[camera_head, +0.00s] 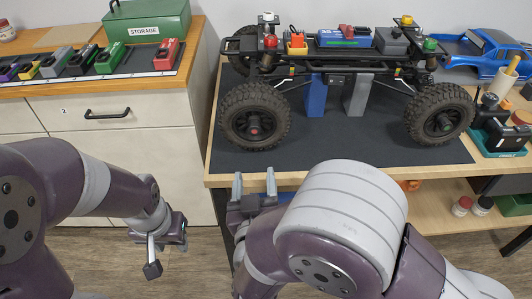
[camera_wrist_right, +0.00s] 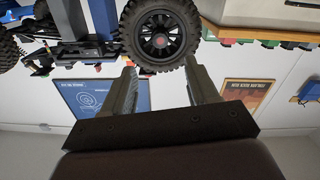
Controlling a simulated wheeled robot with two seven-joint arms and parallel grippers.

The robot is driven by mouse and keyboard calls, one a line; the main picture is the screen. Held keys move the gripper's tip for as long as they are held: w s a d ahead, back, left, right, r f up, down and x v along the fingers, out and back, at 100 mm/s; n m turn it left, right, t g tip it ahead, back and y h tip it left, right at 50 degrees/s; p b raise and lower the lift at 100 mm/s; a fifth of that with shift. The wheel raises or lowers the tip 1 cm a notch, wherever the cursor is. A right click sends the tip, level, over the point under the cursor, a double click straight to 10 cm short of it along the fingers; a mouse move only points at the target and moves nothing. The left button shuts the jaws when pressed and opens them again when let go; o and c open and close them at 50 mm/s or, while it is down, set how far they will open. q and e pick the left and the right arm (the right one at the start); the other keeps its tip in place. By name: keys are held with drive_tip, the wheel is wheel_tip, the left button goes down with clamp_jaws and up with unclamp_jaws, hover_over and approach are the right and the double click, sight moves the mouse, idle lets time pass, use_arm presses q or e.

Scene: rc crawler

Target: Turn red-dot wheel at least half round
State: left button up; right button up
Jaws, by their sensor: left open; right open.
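The crawler's wheel with a red dot (camera_head: 254,125) on its hub is the front left one in the head view. It is a black knobbly tyre. The same wheel, red at its hub (camera_wrist_right: 161,44), fills the top middle of the right wrist view. My right gripper (camera_head: 254,182) is open and empty, just in front of the table edge, below the wheel. In the wrist view its two fingers (camera_wrist_right: 160,75) point at the wheel, apart from each other with nothing between them. My left gripper (camera_head: 168,257) is open and empty, low in front of the drawers, away from the crawler.
The crawler chassis (camera_head: 340,52) rests over a blue and a grey stand (camera_head: 357,95) on a dark mat (camera_head: 330,148). Another wheel (camera_head: 440,115) is at right. A blue car body (camera_head: 488,52) and tool holder (camera_head: 500,138) stand at right. A drawer cabinet (camera_head: 150,140) stands at left.

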sight(255, 132)
drive_tip(key=w, duration=0.6)
drive_tip(key=w+b, duration=0.1)
drive_tip(key=w, duration=0.6)
drive_tip(key=shift+d+r, duration=0.1)
drive_tip(key=shift+r, duration=0.1)
drive_tip(key=shift+c, duration=0.2)
drive_tip(key=shift+s, duration=0.1)
clamp_jaws()
drive_tip(key=shift+b, duration=0.35)
